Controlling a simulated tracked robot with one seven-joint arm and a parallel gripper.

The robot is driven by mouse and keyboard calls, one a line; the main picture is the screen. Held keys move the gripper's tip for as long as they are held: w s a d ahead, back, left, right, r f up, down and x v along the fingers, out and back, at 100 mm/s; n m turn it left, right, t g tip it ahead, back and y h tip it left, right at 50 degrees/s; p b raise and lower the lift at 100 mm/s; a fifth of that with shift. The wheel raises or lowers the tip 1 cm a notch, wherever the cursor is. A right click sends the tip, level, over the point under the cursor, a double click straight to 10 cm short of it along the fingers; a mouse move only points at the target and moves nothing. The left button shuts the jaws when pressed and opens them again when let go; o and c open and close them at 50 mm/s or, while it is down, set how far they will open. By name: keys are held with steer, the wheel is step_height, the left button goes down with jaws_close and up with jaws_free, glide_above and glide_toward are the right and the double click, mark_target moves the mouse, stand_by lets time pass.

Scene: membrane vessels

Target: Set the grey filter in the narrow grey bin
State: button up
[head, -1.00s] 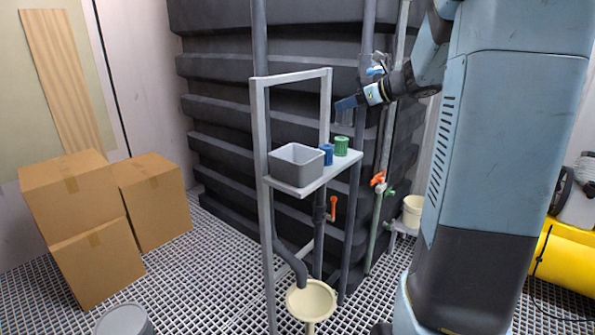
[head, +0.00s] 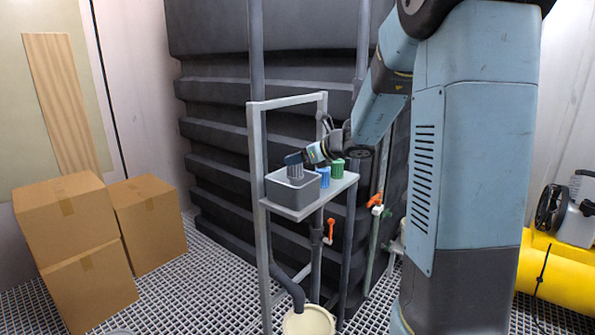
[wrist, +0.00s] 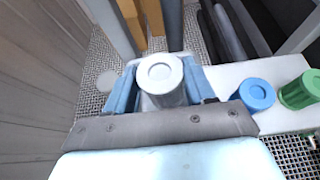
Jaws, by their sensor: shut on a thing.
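The grey filter (wrist: 162,82) is between the two blue fingers of my gripper (wrist: 165,90) in the wrist view, its round top towards the camera. In the head view my gripper (head: 294,159) is shut on the filter (head: 295,174), which hangs below it, roughly upright.
A blue filter (head: 322,178) and a green one (head: 337,169) stand on the shelf (head: 310,207) right of the bin. Grey frame posts (head: 256,190) rise close by, with the ribbed black tank (head: 215,150) behind. Cardboard boxes (head: 75,235) are at left.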

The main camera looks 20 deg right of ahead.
mark_target(301, 172)
steer(key=shift+a+f, duration=0.15)
steer(key=shift+f, duration=0.85)
steer(key=shift+a+f, duration=0.15)
steer(key=shift+f, duration=0.8)
steer(key=shift+w+f, duration=0.1)
steer(key=shift+f, duration=0.5)
steer(key=o, duration=1)
steer(key=shift+r, duration=0.1)
